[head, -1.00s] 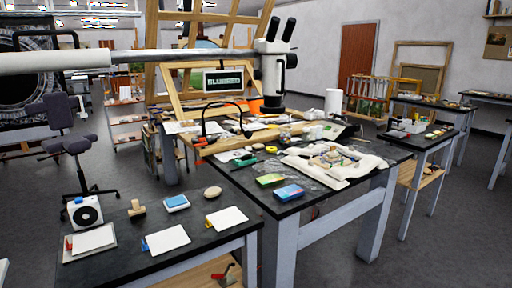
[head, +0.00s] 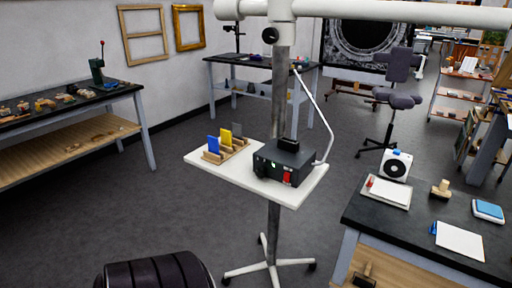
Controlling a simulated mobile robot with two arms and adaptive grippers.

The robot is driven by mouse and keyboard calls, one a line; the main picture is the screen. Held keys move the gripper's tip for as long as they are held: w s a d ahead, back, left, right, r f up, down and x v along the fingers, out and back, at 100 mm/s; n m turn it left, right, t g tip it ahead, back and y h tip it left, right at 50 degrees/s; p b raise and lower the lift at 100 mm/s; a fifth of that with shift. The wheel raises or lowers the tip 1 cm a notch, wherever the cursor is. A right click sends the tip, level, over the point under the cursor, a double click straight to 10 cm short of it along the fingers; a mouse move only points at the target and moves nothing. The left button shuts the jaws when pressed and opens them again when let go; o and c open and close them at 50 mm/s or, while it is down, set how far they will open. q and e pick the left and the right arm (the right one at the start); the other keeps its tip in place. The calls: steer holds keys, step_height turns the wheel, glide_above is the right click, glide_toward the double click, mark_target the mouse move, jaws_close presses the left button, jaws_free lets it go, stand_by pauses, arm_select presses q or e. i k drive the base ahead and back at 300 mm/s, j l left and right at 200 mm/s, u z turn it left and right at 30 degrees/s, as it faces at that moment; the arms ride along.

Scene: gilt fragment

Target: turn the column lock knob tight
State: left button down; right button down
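A round black knob (head: 269,35) sits on the side of the white clamp block at the top of a metal column (head: 280,90). I cannot tell from here whether the knob is tight or loose. A white horizontal boom (head: 400,13) runs from the clamp to the right edge of the view. The column stands on a wheeled white star base (head: 270,267) and passes behind a small tray. Neither of my grippers is in view.
A white tray (head: 207,165) on the stand holds a black box (head: 283,162) and a rack of coloured cards. A dark-topped bench (head: 385,228) stands at the lower right, another bench (head: 70,108) at the left. Grey floor is open between. A black ribbed object (head: 155,272) is at the bottom edge.

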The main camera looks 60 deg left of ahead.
mark_target(270, 35)
steer(key=u, duration=1.75)
